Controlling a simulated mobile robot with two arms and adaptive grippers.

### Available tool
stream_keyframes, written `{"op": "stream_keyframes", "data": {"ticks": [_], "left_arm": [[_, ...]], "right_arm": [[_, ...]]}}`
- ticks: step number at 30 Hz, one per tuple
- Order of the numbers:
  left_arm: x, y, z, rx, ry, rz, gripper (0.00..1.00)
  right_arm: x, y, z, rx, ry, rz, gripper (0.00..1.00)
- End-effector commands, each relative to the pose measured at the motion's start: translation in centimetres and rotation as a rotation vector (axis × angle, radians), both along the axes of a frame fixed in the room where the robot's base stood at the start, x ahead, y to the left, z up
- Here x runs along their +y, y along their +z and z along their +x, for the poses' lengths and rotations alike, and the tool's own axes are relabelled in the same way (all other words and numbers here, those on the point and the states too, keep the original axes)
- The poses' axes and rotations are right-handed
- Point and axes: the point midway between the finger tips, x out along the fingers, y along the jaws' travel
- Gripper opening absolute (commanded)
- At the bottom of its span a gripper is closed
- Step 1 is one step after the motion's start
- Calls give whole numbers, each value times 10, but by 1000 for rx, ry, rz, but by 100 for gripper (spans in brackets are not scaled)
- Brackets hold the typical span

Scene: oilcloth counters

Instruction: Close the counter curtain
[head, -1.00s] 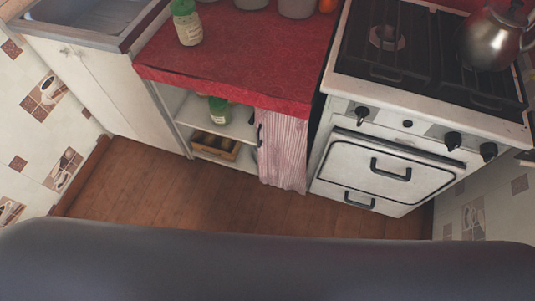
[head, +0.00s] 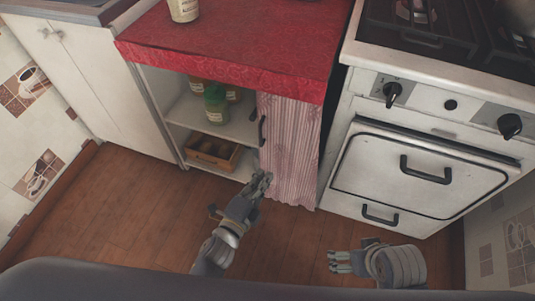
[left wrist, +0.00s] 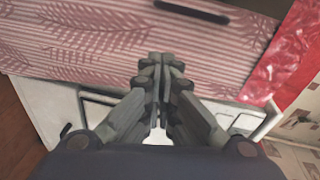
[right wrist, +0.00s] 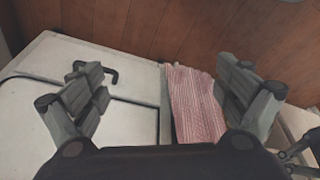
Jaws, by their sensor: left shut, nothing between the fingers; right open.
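The counter curtain (head: 290,150) is pink striped cloth gathered at the right side of the shelf opening under the red counter. The left part of the opening is uncovered. A dark handle (head: 262,130) is on its left edge; a dark bar, likely this handle, shows in the left wrist view (left wrist: 192,11). My left gripper (head: 262,180) is shut and empty, in front of the curtain's lower left edge, below the handle; I cannot tell if it touches the cloth. My right gripper (head: 335,262) is open and empty, low before the oven; the curtain also shows in the right wrist view (right wrist: 195,105).
The open shelves hold green-lidded jars (head: 216,104) and a wooden crate (head: 213,152). The red counter (head: 240,45) carries another jar (head: 183,9). A white stove (head: 420,165) with bar handles stands at the right. The wooden floor (head: 130,210) in front is clear.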

Motion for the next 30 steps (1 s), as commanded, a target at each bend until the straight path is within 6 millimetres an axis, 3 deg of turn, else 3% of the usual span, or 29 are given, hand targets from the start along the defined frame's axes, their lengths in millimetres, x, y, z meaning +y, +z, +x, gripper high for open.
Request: {"op": "stream_keyframes", "data": {"ticks": [6, 11, 23, 26, 30], "left_arm": [[-8, 25, 6, -137, -29, 81, 0], [-12, 30, 15, -153, -33, 90, 0], [-41, 29, 82, -150, -32, 87, 0], [-48, 29, 99, -150, -32, 86, 0], [-26, 29, 100, -147, -32, 92, 0]], "right_arm": [[-2, 20, -9, -17, -2, 1, 93], [-2, 23, -10, -18, -2, 1, 93], [-2, 12, -9, -20, -2, 1, 93], [1, 13, 1, -61, 2, 9, 93], [-1, 14, -7, -28, -2, 2, 93]]}}
